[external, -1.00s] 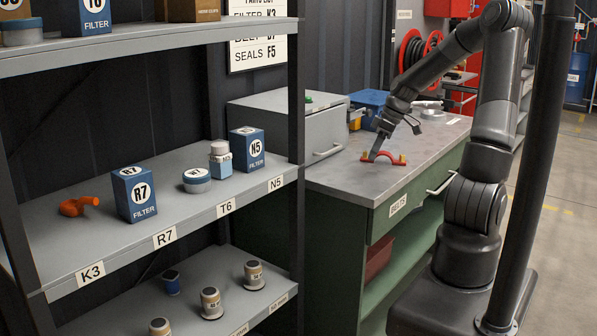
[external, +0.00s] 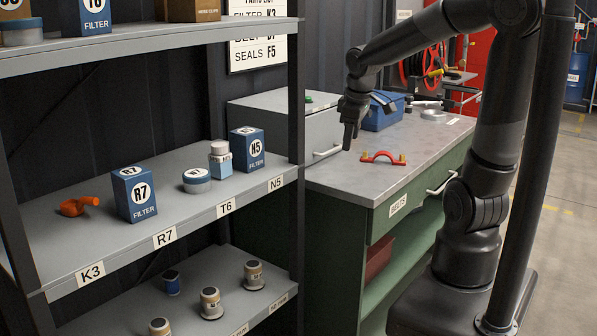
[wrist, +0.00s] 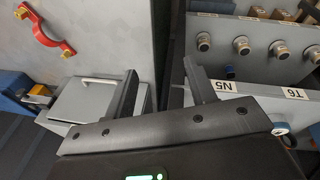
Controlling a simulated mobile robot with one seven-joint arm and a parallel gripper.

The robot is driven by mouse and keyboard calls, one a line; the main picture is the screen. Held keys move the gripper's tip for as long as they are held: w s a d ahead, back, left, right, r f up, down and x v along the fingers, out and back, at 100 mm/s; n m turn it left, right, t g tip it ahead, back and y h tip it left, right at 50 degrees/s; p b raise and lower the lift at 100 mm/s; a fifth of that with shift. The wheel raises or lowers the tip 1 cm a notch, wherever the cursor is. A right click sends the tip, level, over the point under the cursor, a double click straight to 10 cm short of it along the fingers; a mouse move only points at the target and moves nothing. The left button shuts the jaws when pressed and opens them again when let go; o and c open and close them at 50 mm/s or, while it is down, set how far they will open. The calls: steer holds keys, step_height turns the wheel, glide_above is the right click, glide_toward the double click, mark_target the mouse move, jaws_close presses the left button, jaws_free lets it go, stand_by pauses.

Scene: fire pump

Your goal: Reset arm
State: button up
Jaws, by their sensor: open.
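My gripper (external: 347,138) hangs above the grey bench top in the external view, near the grey metal box. In the wrist view my gripper (wrist: 163,88) has its two fingers apart with nothing between them. A red curved handle with brass-coloured ends (external: 383,157) lies on the bench top, to the right of my gripper and apart from it. The red handle also shows in the wrist view (wrist: 42,28), at the upper left. My arm reaches over the bench from the right.
The grey metal box (external: 285,125) and a blue toolbox (external: 383,112) stand at the back of the bench (external: 350,180). The shelf unit (external: 215,195) at left holds filter boxes (external: 134,192), jars and an orange part (external: 78,206). The bench's front part is clear.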

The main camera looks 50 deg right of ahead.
steer(key=s+a+r+m+t, duration=0.1)
steer(key=s+a+r, duration=0.1)
steer(key=s, duration=0.4)
steer(key=s+a+r+m+t+y, duration=0.1)
steer(key=s+a+r+m+t, duration=0.1)
steer(key=s, duration=0.3)
steer(key=shift+s+a+r+y, duration=0.35)
steer(key=shift+a+r, duration=0.35)
steer(key=shift+a, duration=0.15)
